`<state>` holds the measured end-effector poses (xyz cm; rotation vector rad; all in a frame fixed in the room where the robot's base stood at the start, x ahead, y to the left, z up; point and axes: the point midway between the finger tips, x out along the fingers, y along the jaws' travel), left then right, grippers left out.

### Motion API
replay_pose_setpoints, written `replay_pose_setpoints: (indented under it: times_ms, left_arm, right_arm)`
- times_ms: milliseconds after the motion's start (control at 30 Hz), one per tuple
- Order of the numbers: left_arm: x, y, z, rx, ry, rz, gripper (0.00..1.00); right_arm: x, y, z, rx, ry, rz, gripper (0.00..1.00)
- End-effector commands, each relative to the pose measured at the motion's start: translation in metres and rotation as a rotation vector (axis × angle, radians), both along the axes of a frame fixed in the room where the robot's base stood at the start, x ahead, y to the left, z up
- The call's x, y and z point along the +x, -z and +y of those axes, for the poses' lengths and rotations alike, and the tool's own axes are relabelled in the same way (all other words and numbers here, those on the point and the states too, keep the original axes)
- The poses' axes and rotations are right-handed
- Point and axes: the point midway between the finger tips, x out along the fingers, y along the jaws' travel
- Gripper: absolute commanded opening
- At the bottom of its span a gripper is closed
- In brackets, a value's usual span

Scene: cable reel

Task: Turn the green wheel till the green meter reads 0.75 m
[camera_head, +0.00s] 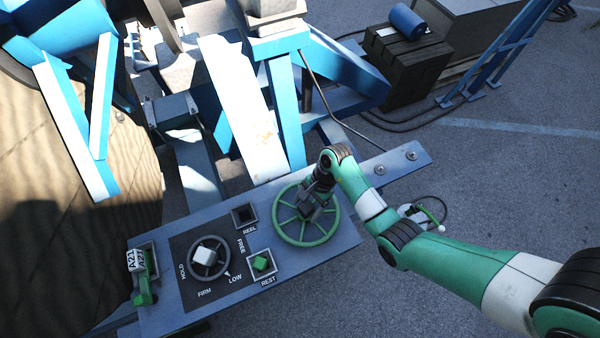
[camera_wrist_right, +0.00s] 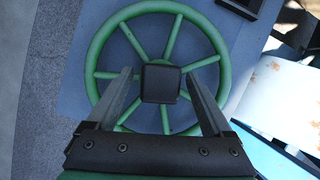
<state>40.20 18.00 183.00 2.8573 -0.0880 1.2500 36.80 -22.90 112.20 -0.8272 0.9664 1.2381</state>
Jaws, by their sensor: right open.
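The green wheel (camera_head: 283,231) lies flat on the blue-grey panel, with several spokes and a dark square hub. My right gripper (camera_head: 312,212) is over the wheel in the head view and hides part of its upper right side. In the right wrist view the wheel (camera_wrist_right: 97,48) fills the middle, and my open right gripper (camera_wrist_right: 160,80) has one finger on each side of the dark hub (camera_wrist_right: 160,83). I cannot tell whether the fingers touch it. No green meter reading can be made out. My left gripper is not in view.
Blue frame beams (camera_head: 287,120) stand behind.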

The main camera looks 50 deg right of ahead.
Motion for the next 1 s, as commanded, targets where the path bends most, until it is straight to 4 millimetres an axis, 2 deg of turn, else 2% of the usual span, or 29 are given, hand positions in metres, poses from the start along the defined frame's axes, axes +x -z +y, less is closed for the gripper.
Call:
replay_pose_setpoints:
  times_ms: [33,333,800,1000]
  left_arm:
    - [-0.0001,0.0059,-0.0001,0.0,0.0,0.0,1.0]
    - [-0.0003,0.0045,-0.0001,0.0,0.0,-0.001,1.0]
    - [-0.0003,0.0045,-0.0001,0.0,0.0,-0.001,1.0]
    - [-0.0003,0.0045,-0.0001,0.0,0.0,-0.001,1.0]
  right_arm:
    - [0.0,0.0058,0.0003,0.0,0.0,-0.001,0.85]
    - [0.0,0.0046,0.0005,0.0,0.001,-0.001,0.83]
    - [-0.0002,0.0044,0.0006,0.0,0.001,0.0,0.0]
    - [-0.0002,0.0044,0.0006,0.0,0.001,0.0,0.0]
